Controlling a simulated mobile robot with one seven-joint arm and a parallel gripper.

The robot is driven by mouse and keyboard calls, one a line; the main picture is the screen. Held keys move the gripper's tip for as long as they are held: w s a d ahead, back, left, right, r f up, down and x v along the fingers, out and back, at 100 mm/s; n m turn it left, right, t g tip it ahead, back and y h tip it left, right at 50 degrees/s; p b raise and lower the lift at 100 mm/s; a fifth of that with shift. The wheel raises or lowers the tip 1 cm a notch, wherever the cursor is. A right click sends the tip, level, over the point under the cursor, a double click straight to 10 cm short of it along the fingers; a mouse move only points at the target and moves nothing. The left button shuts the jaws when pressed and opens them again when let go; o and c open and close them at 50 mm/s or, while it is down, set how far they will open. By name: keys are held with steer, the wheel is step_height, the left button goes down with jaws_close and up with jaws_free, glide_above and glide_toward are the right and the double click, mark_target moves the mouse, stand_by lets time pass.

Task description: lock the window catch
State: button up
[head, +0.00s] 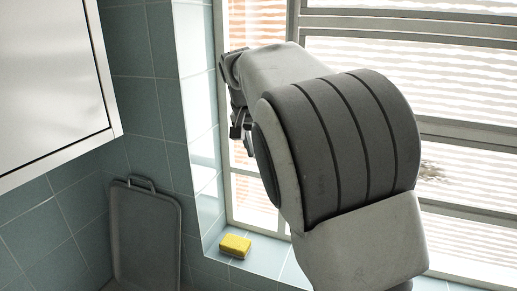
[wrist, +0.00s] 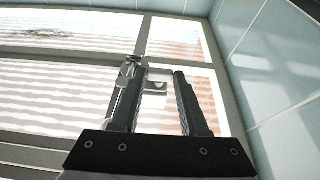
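The window catch (wrist: 155,86) shows in the wrist view as a small pale metal piece by the window's upright frame bar. It appears between or just beyond my fingertips; I cannot tell whether either finger touches it. My gripper (wrist: 156,76) is open, its two dark fingers apart and pointing at the window. In the head view my gripper (head: 241,130) is at the left part of the window, partly hidden by my arm. I cannot make out the catch in the head view, nor its lock position.
A yellow sponge (head: 235,245) lies on the tiled sill below my gripper. A grey tray (head: 145,235) leans against the tiled wall at left. A white cabinet (head: 50,75) hangs at upper left. The tiled side wall (wrist: 270,60) is close on the right in the wrist view.

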steer(key=o, duration=0.4)
steer(key=v, duration=1.7)
steer(key=shift+r+p, duration=0.2)
steer(key=shift+p, duration=0.2)
steer(key=s+d+f+n+y+b, duration=0.2)
steer(key=s+d+f, duration=0.6)
steer(key=s+d, duration=0.3)
steer(key=s+d+f+n+b, duration=0.1)
steer(key=s+d+f, duration=0.1)
steer(key=s+f, duration=0.5)
steer(key=s+d+f+n+t+b, duration=0.1)
steer(key=s+d+f, duration=0.1)
steer(key=s+f, duration=0.6)
steer(key=shift+s+d+f, duration=0.2)
steer(key=shift+d+f, duration=0.05)
steer(key=shift+f, duration=0.75)
